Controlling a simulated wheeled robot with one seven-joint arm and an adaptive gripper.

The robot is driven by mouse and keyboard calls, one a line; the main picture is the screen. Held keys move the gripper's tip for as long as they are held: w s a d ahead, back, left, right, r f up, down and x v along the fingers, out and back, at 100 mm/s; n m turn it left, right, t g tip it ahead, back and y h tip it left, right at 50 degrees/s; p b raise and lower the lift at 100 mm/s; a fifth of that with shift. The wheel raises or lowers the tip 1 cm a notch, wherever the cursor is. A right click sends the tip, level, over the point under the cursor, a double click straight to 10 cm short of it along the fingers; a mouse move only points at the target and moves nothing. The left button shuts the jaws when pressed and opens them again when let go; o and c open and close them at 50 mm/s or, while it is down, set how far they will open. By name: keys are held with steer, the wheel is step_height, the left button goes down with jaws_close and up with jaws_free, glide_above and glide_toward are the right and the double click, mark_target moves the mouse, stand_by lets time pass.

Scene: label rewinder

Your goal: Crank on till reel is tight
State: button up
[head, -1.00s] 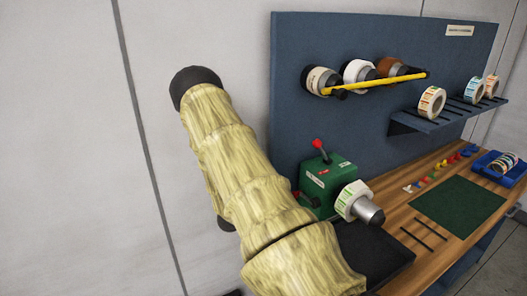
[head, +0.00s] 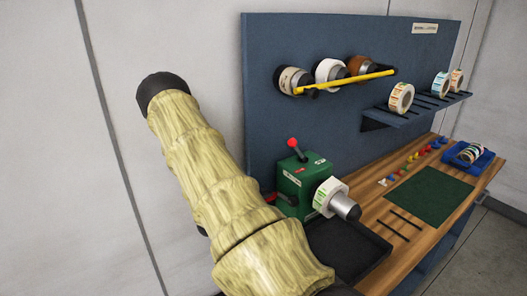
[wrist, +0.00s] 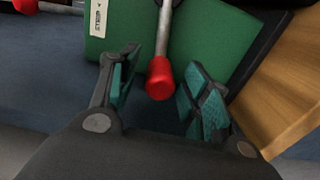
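The green rewinder box (head: 300,187) stands at the left end of the bench. A reel with a white and green label web (head: 330,196) sits on its spindle at the right side. A red-knobbed lever (head: 292,143) rises from its top. A red crank handle (head: 268,197) shows at its left side, partly behind my arm. In the wrist view, my gripper (wrist: 160,84) is open, with its fingers on either side of a red knob (wrist: 160,78) on a metal rod. Gaps show between knob and pads. My gripper is hidden in the head view.
A black tray (head: 368,262) lies in front of the box. A yellow bar (head: 345,82) crosses before several rolls on the blue back panel (head: 262,100). A shelf (head: 375,119) with rolls, a green mat (head: 430,196) and a blue tray (head: 484,163) are farther right.

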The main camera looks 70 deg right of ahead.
steer(key=v, duration=1.2)
